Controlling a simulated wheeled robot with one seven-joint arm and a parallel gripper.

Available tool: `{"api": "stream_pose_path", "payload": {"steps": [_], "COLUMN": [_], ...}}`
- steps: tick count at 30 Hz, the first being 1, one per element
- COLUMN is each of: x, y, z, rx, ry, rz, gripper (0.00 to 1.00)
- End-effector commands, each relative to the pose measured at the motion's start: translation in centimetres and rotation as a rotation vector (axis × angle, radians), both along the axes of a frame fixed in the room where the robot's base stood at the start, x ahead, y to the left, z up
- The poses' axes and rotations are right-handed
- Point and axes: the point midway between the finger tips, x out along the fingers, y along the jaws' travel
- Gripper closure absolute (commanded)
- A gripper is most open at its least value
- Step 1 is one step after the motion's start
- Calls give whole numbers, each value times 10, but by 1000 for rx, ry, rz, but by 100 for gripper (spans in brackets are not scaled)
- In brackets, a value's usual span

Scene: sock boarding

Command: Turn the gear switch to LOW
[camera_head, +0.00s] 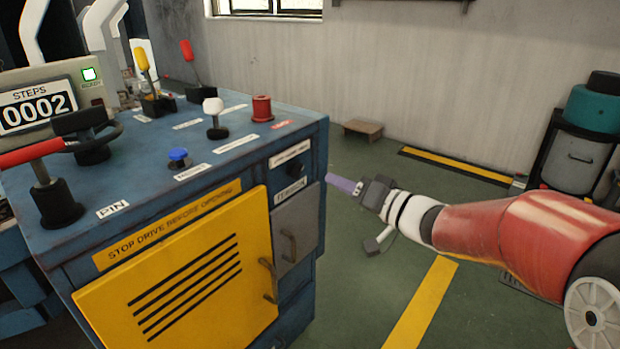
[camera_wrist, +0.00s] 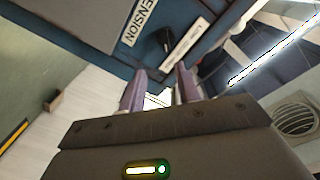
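A small black knob (camera_head: 292,170) sits on the blue machine's front face at the upper right, below a white label (camera_head: 289,154) too small to read. It looks like the gear switch, but its setting is not clear. In the wrist view the black knob (camera_wrist: 167,41) is ahead of the fingers, beside the white label (camera_wrist: 185,44). My gripper (camera_head: 332,180) is to the right of the machine's front corner, apart from the knob. In the wrist view my gripper (camera_wrist: 160,88) has its two purple fingers spread with nothing between them.
On top are a white-knobbed lever (camera_head: 213,106), a red knob (camera_head: 262,108) and a blue button (camera_head: 179,156).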

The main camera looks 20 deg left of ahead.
Motion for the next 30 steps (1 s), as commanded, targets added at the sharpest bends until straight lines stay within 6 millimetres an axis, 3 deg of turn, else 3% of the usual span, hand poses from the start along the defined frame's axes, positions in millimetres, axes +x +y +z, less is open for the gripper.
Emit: {"api": "stream_pose_path", "payload": {"steps": [5,18,29,30], "x": [-4,20,23,23], "y": [18,75,81,81], "z": [-5,-4,-4,-4], "rx": [33,32,32,32], "ry": [35,32,32,32], "rz": [73,69,66,66], "gripper": [67,67,67,71]}}
